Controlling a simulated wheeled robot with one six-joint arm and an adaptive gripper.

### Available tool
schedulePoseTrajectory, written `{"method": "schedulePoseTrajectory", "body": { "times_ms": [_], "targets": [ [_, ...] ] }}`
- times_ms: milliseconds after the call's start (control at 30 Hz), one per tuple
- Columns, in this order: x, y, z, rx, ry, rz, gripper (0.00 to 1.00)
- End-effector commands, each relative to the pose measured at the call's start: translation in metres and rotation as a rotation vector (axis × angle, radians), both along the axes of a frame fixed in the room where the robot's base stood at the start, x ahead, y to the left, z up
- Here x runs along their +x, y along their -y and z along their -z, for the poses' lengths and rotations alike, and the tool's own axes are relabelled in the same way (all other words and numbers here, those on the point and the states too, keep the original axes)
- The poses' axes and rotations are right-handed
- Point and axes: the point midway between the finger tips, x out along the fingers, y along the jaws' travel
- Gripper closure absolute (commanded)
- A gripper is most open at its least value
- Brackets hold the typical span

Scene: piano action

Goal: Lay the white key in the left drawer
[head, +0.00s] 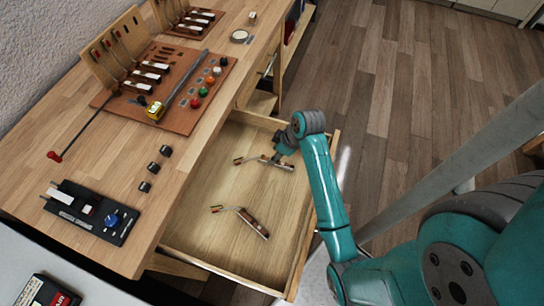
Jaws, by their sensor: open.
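The open drawer (192,222) sticks out from the workbench, with a bare wooden floor. Two slim jointed pieces, each with a dark wooden body and a thin arm, lie in it: one (251,225) in the near half, another (262,159) farther back. I cannot tell whether either is the white key. My gripper (283,157) is open, low over the drawer at the right end of the farther piece and partly covers it. Whether it touches that piece is unclear.
A brown board (211,83) with coloured knobs and a yellow-ended bar lies on the bench. A black device (95,213) with a blue dial and several small black blocks (153,167) are nearer. The drawer's raised walls surround my gripper.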

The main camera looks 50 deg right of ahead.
Motion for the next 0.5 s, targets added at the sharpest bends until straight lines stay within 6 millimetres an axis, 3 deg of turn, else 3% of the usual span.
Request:
{"method": "schedulePoseTrajectory", "body": {
  "times_ms": [200,500],
  "targets": [
    [-0.015,0.007,-0.040,-0.003,0.002,0.002,0.53],
    [-0.026,0.011,-0.066,-0.001,0.000,0.000,0.53]
  ]
}}
